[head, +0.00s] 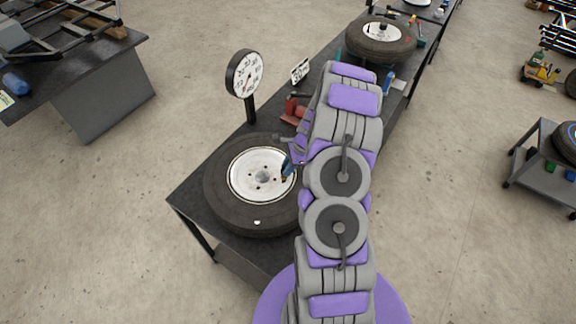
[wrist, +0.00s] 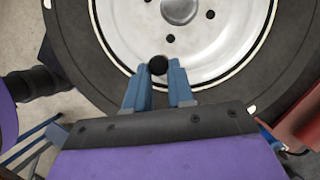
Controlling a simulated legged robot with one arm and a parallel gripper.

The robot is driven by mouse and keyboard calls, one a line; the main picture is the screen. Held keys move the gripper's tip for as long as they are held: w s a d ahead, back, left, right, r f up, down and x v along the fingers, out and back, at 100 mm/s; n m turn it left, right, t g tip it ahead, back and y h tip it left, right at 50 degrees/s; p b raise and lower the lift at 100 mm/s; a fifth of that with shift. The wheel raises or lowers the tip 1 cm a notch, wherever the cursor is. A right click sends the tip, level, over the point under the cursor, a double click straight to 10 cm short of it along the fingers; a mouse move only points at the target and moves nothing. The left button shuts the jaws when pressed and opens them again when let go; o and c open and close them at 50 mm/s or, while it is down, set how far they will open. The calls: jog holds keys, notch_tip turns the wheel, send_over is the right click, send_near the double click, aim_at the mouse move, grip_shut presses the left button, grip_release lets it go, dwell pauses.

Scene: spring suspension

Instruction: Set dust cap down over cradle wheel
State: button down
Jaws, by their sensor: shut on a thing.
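A wheel with a black tyre (head: 222,205) and white rim lies flat on the dark bench, with a hub and bolt holes at its centre. It also fills much of the wrist view (wrist: 220,45). My gripper (head: 287,168) is over the right part of the rim. In the wrist view, its blue fingers (wrist: 160,72) are shut on a small round black piece, seemingly the dust cap (wrist: 158,65), held at the fingertips over the white rim, off to one side of the hub. I cannot tell its height above the rim.
A round dial gauge (head: 245,75) on a post stands behind the wheel. A red tool (head: 294,110) and a small sign (head: 300,71) are on the bench (head: 190,190). Another wheel (head: 381,40) lies farther along. A cart (head: 540,170) stands at right.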

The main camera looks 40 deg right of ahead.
jog(key=shift+f, duration=0.7)
jog(key=c, duration=0.9)
grip_release()
jog(key=shift+r, duration=0.15)
notch_tip(320, 180, up, 7)
jog(key=p, duration=0.4)
